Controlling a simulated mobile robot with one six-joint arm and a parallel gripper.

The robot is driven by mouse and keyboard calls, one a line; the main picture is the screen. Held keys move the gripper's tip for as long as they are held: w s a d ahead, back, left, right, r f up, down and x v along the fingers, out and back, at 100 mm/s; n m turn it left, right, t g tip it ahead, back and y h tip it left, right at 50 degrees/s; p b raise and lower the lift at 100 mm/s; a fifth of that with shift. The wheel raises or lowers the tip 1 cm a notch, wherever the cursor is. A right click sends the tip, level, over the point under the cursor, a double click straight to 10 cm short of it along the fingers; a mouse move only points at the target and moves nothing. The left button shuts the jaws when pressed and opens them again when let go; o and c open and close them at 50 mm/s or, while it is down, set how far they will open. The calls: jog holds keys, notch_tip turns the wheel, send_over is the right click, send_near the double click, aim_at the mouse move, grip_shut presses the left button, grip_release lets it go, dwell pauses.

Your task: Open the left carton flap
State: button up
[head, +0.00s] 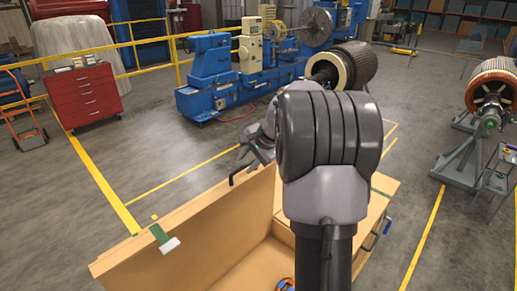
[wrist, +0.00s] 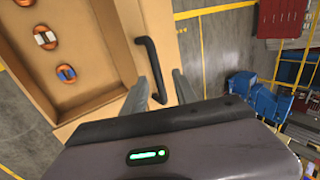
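The open carton (head: 262,262) stands in front of me. Its left panel, which looks like the left flap (head: 205,230), stands raised and bears a green strip and a white tag. A black bar handle (wrist: 150,68) shows by the carton's edge in the wrist view. My gripper (wrist: 161,80) has its two fingers apart, with the lower part of the handle between them. I cannot tell whether either finger touches it. In the head view my gripper (head: 262,153) is at the far end of the left panel, and my arm hides much of the carton's right side.
Orange parts (wrist: 64,75) lie inside the carton. A red tool chest (head: 85,97) stands at the left and a blue lathe (head: 215,80) at the back. A rotor on a stand (head: 490,95) is at the right. The floor left of the carton is clear.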

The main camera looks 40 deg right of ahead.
jog(key=b+v, duration=0.1)
jog(key=v, duration=1.3)
jog(key=shift+f, duration=0.1)
